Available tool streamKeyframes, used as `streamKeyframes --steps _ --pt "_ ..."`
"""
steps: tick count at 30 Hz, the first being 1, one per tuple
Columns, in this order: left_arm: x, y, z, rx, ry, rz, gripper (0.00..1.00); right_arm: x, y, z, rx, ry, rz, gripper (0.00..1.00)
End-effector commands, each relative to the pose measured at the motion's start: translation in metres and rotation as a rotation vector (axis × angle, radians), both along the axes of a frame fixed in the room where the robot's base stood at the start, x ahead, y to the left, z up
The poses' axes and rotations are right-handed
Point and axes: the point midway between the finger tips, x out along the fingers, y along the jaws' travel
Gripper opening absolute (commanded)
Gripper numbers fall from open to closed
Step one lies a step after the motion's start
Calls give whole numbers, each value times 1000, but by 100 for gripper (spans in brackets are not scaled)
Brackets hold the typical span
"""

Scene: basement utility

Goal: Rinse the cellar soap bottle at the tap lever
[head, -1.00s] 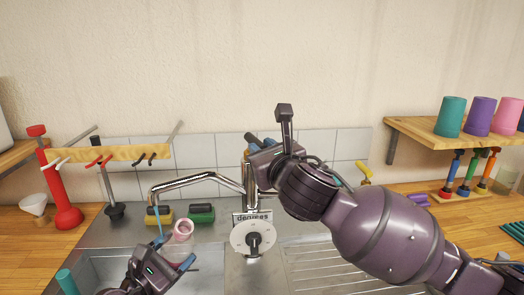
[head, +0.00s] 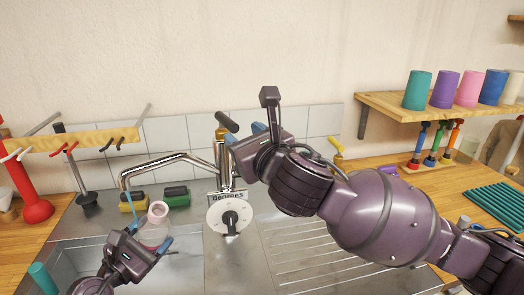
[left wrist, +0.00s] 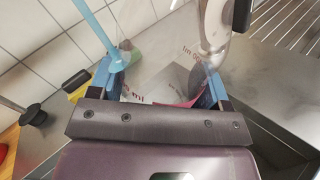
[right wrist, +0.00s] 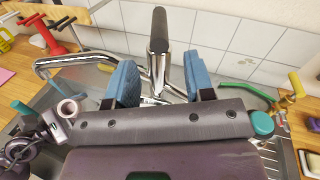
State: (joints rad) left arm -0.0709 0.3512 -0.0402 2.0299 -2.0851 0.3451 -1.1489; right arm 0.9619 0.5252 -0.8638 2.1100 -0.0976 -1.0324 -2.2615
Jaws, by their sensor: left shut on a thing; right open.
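The soap bottle (head: 153,234), pale and clear with a pink open rim, is upright in my left gripper (head: 140,247), over the sink near the tap spout. In the left wrist view my left gripper (left wrist: 160,82) is shut on its clear, printed body. The chrome tap (head: 222,165) has a dark-handled tap lever (head: 227,122) standing up at its top. My right gripper (head: 250,138) is open beside the lever, just right of it in the head view. In the right wrist view the lever (right wrist: 158,35) shows between the open fingers (right wrist: 158,82), apart from both. No water shows.
A round dial (head: 230,215) sits in front of the tap. A ribbed drainer (head: 310,240) is clear at right. A shelf (head: 385,105) with several cups hangs at right.

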Motion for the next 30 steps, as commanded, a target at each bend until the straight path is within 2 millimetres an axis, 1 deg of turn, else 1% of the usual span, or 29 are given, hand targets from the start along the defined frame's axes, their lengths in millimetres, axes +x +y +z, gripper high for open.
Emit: streamKeyframes --steps 1,6,12,18,30 --pt "0 0 0 0 0 0 47 -8 -6 0 -1 -1 0 48" --pt "0 0 0 0 0 0 47 -33 -20 0 -1 0 1 48" --pt "0 0 0 0 0 0 47 -51 -32 0 -1 1 0 48" --pt "0 0 0 0 0 0 47 -58 -36 0 0 1 -1 48" --pt "0 0 0 0 0 0 47 -58 -36 0 -1 1 0 48"
